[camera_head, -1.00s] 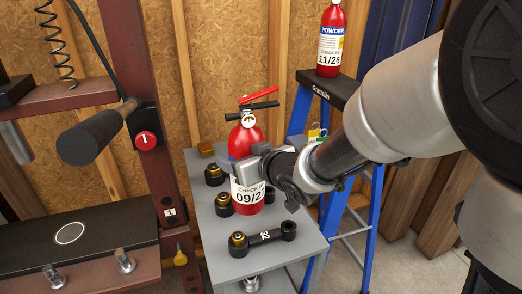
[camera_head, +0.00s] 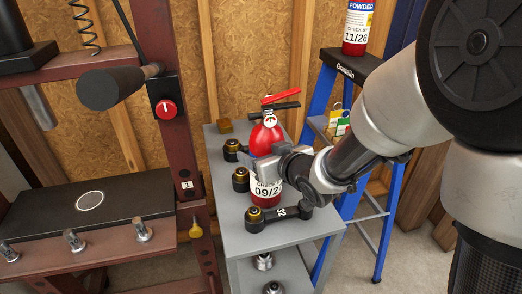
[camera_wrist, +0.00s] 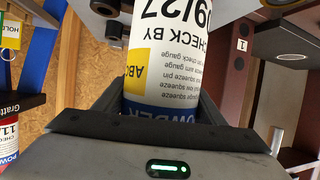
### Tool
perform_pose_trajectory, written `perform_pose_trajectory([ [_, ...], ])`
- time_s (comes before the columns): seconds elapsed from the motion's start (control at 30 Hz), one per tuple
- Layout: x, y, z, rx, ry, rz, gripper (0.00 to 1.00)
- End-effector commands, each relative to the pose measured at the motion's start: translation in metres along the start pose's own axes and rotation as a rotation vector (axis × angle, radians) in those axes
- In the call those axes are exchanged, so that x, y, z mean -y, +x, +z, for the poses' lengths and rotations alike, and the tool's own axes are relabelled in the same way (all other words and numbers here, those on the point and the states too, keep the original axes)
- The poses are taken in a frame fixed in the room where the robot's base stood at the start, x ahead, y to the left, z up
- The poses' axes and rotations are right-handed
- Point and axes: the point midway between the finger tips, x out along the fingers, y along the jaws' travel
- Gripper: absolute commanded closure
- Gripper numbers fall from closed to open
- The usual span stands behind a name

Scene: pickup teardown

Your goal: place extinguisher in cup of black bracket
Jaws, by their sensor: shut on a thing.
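A red fire extinguisher (camera_head: 266,141) with a white label reading 09/2 is upright over the grey stand at the centre of the head view. My gripper (camera_head: 256,172) is shut around its body from the right, at label height. In the wrist view the extinguisher's label (camera_wrist: 165,62) appears upside down between the fingers of my gripper (camera_wrist: 160,100). I cannot tell whether its base touches the stand.
A second extinguisher (camera_head: 357,28), labelled 11/26, stands on the blue ladder (camera_head: 320,105) at right. A dark red press frame (camera_head: 170,130) stands close at left.

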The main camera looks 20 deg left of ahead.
Motion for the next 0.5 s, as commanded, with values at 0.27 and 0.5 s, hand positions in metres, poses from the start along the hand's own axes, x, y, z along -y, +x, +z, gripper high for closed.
perform_pose_trajectory([
  [0.27,-0.0001,0.0006,0.0017,0.001,0.0,0.0,0.17],
  [0.5,0.0,-0.0001,-0.0001,0.001,0.0,0.0,0.17],
])
